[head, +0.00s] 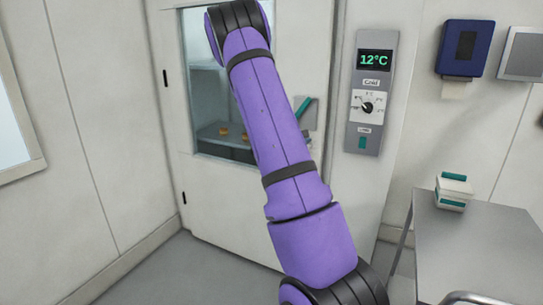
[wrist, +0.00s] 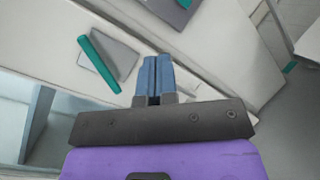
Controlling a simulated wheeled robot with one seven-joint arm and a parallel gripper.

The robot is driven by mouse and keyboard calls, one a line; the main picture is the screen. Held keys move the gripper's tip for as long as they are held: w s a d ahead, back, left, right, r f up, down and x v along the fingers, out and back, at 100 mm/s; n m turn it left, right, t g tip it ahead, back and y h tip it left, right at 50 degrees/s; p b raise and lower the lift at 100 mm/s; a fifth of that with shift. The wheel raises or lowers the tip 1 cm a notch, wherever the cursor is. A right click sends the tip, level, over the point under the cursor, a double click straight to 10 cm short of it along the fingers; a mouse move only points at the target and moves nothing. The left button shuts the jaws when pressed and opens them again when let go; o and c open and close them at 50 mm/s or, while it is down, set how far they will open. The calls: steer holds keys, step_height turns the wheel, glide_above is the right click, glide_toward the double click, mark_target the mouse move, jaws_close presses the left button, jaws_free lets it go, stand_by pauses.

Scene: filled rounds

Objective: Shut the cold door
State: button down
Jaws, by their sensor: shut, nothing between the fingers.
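The cold door (head: 172,120) is a white door with a window, and dark hinges show on its left edge. Its lower edge slopes towards me to the right, so it looks a little ajar, but my arm hides part of it and I cannot tell how far. Its teal handle (head: 304,108) on a grey plate shows just right of my arm. The handle also shows in the wrist view (wrist: 99,63), left of my gripper (wrist: 153,62). My gripper is shut and empty, in front of white panelling; contact is unclear. It is hidden in the head view.
A grey control panel (head: 370,95) reading 12°C, labelled Cold, is right of the door. A metal table (head: 480,250) with white teal-lidded boxes (head: 453,190) stands at the right. Small items (head: 223,131) lie on a shelf behind the window. Floor (head: 165,275) at the left is clear.

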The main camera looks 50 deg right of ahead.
steer(key=s+a+r+m+t+y, duration=0.25)
steer(key=a+r+y, duration=0.25)
steer(key=a, duration=0.9)
steer(key=s+a+r+m+t+y, duration=0.25)
steer(key=a+r+y, duration=0.2)
steer(key=a, duration=0.95)
steer(key=s+a+r+m+t+y, duration=0.2)
steer(key=s+a+r+m+y, duration=0.25)
steer(key=a, duration=0.95)
steer(key=w+d+f+m+g+h, duration=0.1)
steer(key=w+d+f+g+h, duration=0.3)
steer(key=w+d, duration=0.6)
steer(key=w+d+f+m+h, duration=0.15)
steer(key=w+d+f, duration=0.35)
steer(key=w+d, duration=0.5)
steer(key=w+d+f+n+t+h, duration=0.1)
steer(key=w+d+f+n+h, duration=0.2)
steer(key=w+d+f+h, duration=0.55)
steer(key=w+d+f+n+t+h, duration=0.15)
steer(key=w+d+f, duration=0.35)
steer(key=d+f, duration=0.75)
steer(key=d, duration=1.2)
steer(key=shift+w+d+n+y, duration=0.35)
steer(key=shift+w+n+y, duration=0.05)
steer(key=shift+n+y, duration=0.05)
steer(key=shift+d+g, duration=0.15)
steer(key=shift+g, duration=0.1)
